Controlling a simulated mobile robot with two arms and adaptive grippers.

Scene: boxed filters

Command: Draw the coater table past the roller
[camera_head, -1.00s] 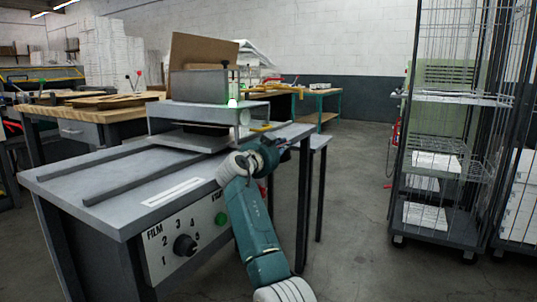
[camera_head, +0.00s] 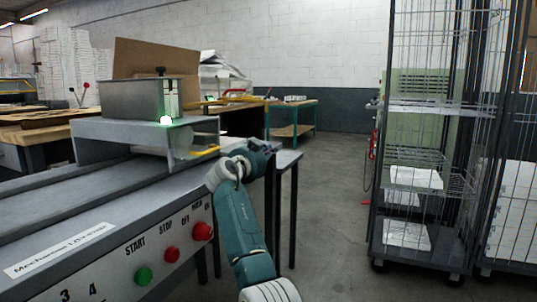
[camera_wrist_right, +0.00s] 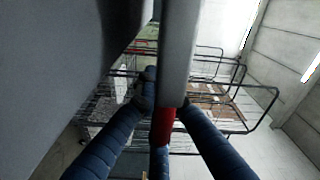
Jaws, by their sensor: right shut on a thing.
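The coater is a grey bench machine with a raised bridge (camera_head: 95,133) over a flat bed with long rails. The flat grey bed (camera_head: 45,205) runs under the bridge; I cannot tell the moving table from it. A pale rounded part under the bridge's right end may be the roller. My right gripper (camera_head: 270,147) is at the bench's right end, beside the bridge; its fingers are mostly hidden there. In the wrist view its blue fingers (camera_wrist_right: 163,105) close around a grey bar (camera_wrist_right: 179,55) with a red section (camera_wrist_right: 163,126). My left gripper is out of view.
The front panel has a green START button (camera_head: 143,275) and red buttons (camera_head: 202,231). A wire cage trolley (camera_head: 425,150) stands right. Open floor (camera_head: 325,200) lies between.

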